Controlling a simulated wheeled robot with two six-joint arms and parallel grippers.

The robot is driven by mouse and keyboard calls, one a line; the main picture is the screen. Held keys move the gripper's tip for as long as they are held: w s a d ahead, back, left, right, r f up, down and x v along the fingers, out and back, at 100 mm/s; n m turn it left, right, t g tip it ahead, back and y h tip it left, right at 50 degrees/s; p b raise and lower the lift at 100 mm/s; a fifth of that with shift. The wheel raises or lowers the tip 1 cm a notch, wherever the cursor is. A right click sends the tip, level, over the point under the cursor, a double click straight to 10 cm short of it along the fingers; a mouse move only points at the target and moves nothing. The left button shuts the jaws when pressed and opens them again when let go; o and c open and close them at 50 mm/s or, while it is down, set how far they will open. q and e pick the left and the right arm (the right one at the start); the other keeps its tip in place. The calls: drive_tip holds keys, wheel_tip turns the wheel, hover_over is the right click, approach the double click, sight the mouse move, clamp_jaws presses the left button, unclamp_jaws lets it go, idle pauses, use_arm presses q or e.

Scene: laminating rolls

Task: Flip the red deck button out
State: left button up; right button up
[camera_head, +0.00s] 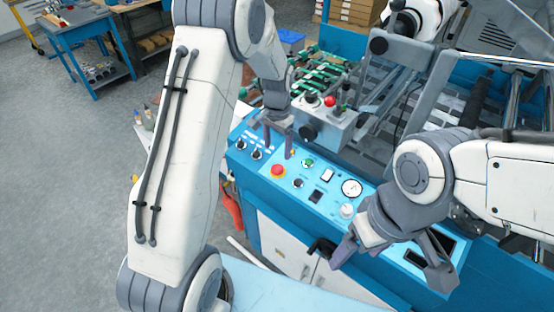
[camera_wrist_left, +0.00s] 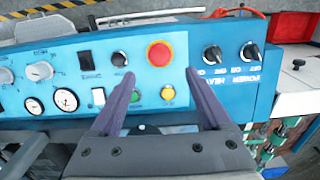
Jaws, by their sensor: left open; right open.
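A red mushroom button (camera_head: 278,171) with a yellow ring sits on the blue control panel (camera_head: 262,176). In the left wrist view the red button (camera_wrist_left: 159,54) shows whole, just beyond my fingertips and between their lines. My left gripper (camera_head: 280,151) is open and empty above the panel, a little behind the button in the head view; its fingers also show in the left wrist view (camera_wrist_left: 159,76). I cannot tell the exact gap to the panel. My right gripper (camera_head: 388,270) is open and empty over the panel's front right part.
A second red button (camera_head: 330,101) is on a grey box behind the panel. Black knobs (camera_wrist_left: 230,53), a green button (camera_wrist_left: 135,96), a yellow button (camera_wrist_left: 167,92) and a gauge (camera_head: 351,188) surround the ringed button. Rollers and machine frames stand behind.

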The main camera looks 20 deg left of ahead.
sight(277, 167)
use_arm(q)
wheel_tip(277, 167, down, 8)
drive_tip(key=shift+f+p, duration=0.1)
drive_tip(key=shift+p, duration=1)
